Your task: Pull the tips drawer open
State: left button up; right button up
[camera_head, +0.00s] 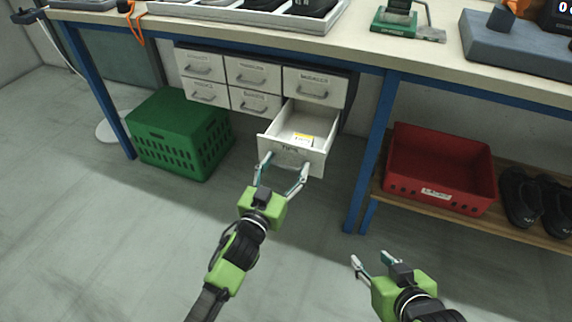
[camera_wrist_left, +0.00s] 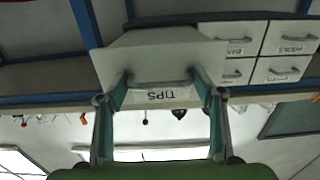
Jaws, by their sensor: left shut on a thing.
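The white tips drawer (camera_head: 316,160) is pulled out from the bottom right of the drawer cabinet (camera_head: 242,58) under the bench. Its inside shows, with a small yellow-and-white item in it. My left gripper (camera_head: 286,162) is at the drawer front, its fingers shut on the handle. In the left wrist view the handle (camera_wrist_left: 160,84) lies between the two fingers, above an upside-down "TIPS" label (camera_wrist_left: 168,96). My right gripper (camera_head: 371,258) is open and empty, low over the floor to the right.
A green crate (camera_head: 180,145) stands on the floor left of the cabinet. A red bin (camera_head: 440,190) and black shoes (camera_head: 535,198) sit on a low shelf at the right. A blue bench leg (camera_head: 369,155) stands right of the drawer. The floor in front is clear.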

pick_arm(q)
jog(key=shift+a+r, duration=0.1)
jog(key=shift+a, duration=0.05)
jog(key=o, duration=1.3)
jog(key=shift+c, duration=0.2)
jog(key=v, duration=1.2)
